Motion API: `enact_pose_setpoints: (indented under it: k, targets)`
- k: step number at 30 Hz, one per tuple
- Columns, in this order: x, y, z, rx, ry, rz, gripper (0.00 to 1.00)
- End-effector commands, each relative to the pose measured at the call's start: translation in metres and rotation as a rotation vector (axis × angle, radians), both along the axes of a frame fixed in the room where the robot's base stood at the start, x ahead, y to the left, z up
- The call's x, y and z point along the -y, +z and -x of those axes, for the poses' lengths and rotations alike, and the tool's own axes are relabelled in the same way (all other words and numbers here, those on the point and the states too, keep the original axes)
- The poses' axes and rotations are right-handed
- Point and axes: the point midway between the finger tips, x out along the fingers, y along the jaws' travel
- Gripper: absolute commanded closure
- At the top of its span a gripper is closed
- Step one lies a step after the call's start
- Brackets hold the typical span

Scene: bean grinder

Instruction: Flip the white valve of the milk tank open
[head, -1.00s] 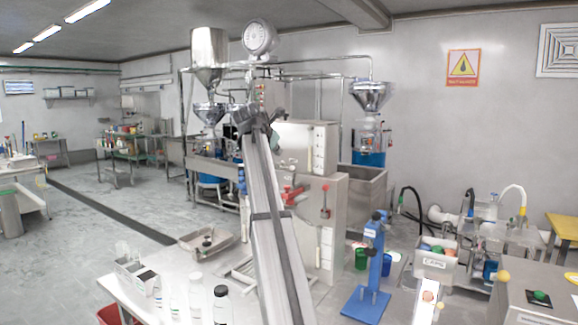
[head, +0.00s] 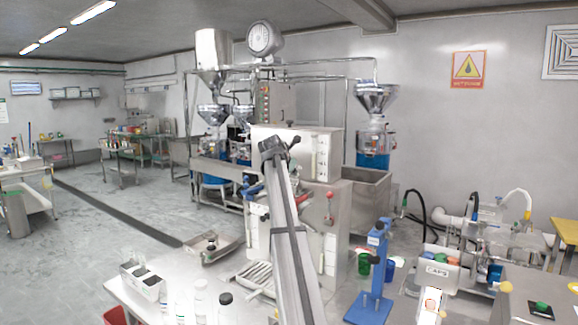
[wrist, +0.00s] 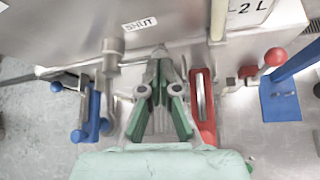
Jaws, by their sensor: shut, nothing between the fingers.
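The milk tank appears to be the steel box (head: 285,155) behind my arm; its front wall shows in the wrist view with a "SHUT" label (wrist: 140,24). A pale, T-shaped valve handle (wrist: 113,47) stands up just left of my gripper (wrist: 159,62); I cannot tell for sure that it is the white valve. My gripper is shut and empty, with its green-padded fingers meeting close to the tank wall, apart from or barely beside that handle.
A blue valve (wrist: 80,113) lies left of my gripper and a red one (wrist: 203,105) close on its right. A red-knobbed lever (wrist: 272,59) and a pale upright rod (wrist: 217,20) stand farther right. A blue stand (head: 374,270) is on the table, right of the tank.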

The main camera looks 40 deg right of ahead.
Motion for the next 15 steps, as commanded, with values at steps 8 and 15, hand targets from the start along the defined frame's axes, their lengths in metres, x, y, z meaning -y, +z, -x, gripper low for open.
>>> enact_pose_setpoints:
  k: [8,15]
  targets:
    - [0.0064,-0.005,-0.0043,0.001,0.002,0.0,1.0]
    - [0.0063,-0.0052,-0.004,0.001,0.0,0.0,1.0]
